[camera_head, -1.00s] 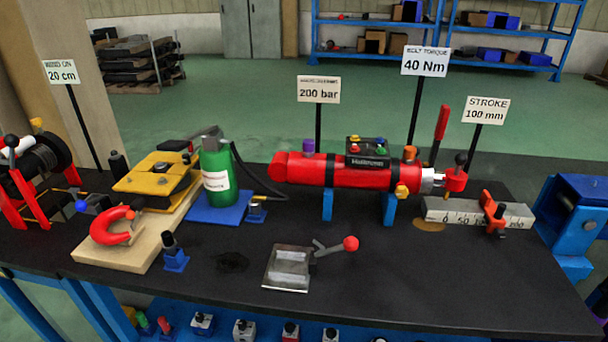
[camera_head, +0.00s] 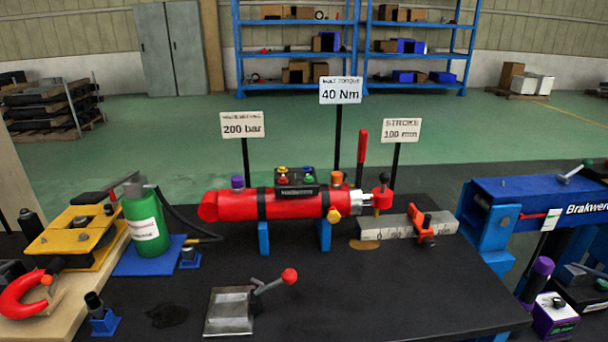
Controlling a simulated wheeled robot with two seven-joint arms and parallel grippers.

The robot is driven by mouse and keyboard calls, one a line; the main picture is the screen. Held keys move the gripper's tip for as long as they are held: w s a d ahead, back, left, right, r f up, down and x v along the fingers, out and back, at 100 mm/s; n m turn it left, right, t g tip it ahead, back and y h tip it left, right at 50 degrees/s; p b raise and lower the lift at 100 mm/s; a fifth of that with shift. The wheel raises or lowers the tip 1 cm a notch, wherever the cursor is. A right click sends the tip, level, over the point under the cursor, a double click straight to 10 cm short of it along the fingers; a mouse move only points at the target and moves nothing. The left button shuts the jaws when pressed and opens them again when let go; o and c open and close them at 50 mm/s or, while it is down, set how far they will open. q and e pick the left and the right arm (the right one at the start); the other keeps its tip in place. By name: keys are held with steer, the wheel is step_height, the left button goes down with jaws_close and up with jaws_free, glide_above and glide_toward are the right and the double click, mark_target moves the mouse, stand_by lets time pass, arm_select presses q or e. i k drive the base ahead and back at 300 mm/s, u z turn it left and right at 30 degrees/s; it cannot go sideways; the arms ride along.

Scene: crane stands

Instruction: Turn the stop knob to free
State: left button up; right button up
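A red cylinder (camera_head: 280,204) lies level on blue supports at the middle of the black bench. It carries a purple knob (camera_head: 237,182), an orange knob (camera_head: 337,178) and a yellow knob (camera_head: 334,215). At its right end is a red block (camera_head: 383,199) with a dark ball knob on top. A grey scale bar (camera_head: 385,231) lies to the right, with an orange-red slider (camera_head: 420,226) across it. No label marks which one is the stop knob, and its setting cannot be read. Neither of my grippers is in view.
Signs stand behind the cylinder. A grey metal block with a red-ball lever (camera_head: 290,276) lies in front. A green bottle (camera_head: 145,222) and a yellow device (camera_head: 72,238) are at left. A blue machine (camera_head: 540,203) stands at right. The bench's front right is clear.

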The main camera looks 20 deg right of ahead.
mark_target(428, 243)
steer(key=z, duration=1.45)
steer(key=k, duration=0.3)
steer(key=u, duration=0.05)
